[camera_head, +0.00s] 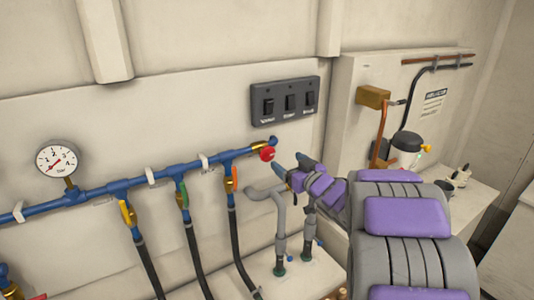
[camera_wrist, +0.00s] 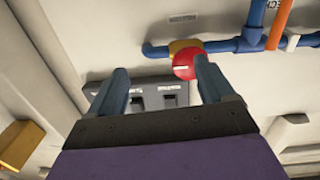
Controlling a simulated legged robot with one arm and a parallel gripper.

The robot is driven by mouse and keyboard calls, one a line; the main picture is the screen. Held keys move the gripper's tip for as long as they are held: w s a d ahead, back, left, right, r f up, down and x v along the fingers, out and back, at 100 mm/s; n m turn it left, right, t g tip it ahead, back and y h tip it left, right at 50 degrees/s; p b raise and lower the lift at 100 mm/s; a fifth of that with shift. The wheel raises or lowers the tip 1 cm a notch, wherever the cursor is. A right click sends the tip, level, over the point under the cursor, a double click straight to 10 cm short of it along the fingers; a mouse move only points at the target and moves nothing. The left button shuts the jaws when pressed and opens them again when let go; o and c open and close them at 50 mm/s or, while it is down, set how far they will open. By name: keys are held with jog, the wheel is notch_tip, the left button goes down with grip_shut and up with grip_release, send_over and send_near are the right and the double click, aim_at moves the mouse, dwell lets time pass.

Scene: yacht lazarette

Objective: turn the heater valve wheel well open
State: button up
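A small red round wheel (camera_head: 267,154) sits at the right end of the blue pipe (camera_head: 150,176) on the wall. It is the only wheel-like valve I see, but I cannot read a heater label on it. My gripper (camera_head: 291,164) is just to the right of the wheel, its blue fingers spread and empty. In the wrist view, the wheel (camera_wrist: 186,66) shows at the tip of the right finger, partly behind it. The left finger of my gripper (camera_wrist: 161,72) is well apart from it. I cannot tell whether the right finger touches the wheel.
A dark switch panel (camera_head: 286,101) is on the wall above the wheel. Lever valves with hoses hang from the pipe, the nearest having an orange handle (camera_head: 235,179). A pressure gauge (camera_head: 57,159) is at left. Grey pipes (camera_head: 280,220) rise below my gripper. A heater-like unit (camera_head: 405,150) stands at right.

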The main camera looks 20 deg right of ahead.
jog(key=p+v, duration=0.3)
jog(key=v, duration=1.1)
jog(key=shift+d+f, duration=0.2)
dwell(0.7)
jog(key=shift+s, duration=0.15)
dwell(0.3)
jog(key=b+v, duration=0.6)
jog(key=v, duration=1.1)
jog(key=shift+f, duration=0.2)
jog(key=shift+d, duration=0.15)
